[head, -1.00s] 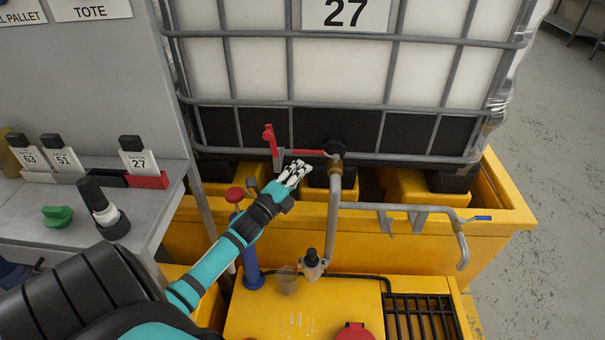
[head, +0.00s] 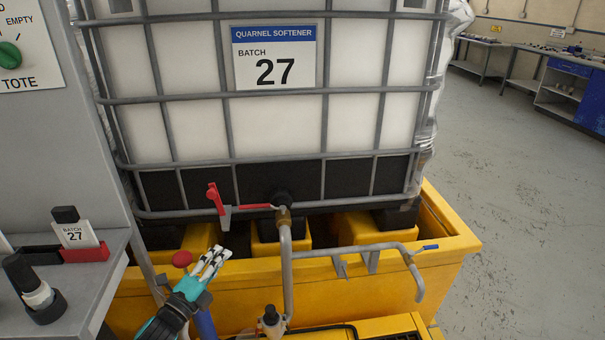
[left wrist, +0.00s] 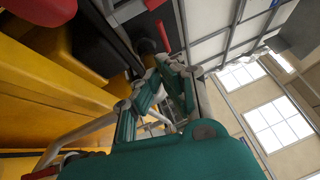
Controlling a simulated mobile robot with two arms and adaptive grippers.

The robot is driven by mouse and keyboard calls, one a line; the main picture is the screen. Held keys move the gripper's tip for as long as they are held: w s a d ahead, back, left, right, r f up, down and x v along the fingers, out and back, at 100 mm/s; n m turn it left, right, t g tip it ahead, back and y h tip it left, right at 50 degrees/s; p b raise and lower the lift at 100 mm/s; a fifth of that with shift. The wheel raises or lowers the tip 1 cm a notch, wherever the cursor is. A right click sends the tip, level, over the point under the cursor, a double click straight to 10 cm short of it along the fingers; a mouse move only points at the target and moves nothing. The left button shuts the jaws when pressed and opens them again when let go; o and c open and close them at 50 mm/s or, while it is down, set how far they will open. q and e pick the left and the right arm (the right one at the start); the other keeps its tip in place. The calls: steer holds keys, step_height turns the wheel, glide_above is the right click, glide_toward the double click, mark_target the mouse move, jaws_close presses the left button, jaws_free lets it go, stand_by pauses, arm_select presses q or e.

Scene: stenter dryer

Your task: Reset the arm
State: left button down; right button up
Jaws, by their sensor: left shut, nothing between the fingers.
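My left gripper (head: 212,262) reaches in from the lower left in the head view, with white and black fingers on a teal arm. It is shut and empty, in front of the yellow bund and below the red valve handle (head: 215,198), apart from it. In the left wrist view the teal and grey fingers (left wrist: 160,95) point up toward the tote's frame. My right gripper is not in view.
A caged white tote (head: 190,130) labelled batch 27 stands in a yellow bund (head: 450,245). A grey pipe (head: 287,270) drops from its valve, with a side branch to the right. Open floor lies right.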

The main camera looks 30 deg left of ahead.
arm_select(q)
steer(key=s+d+f+n+g+y, duration=0.2)
steer(key=s+d+f+n+g, duration=0.2)
steer(key=d+f+n+g, duration=0.45)
steer(key=s+d+f+n+g+h, duration=0.3)
steer(key=s+d+n+g, duration=0.55)
steer(key=s+d, duration=0.8)
step_height(320, 180, down, 27)
steer(key=s, duration=0.2)
steer(key=s+a+f+g, duration=0.1)
steer(key=s+a+f, duration=0.1)
steer(key=s+f, duration=1.2)
steer(key=shift+s+a+f+g, duration=0.3)
steer(key=shift+s+a, duration=0.05)
steer(key=shift+s, duration=0.45)
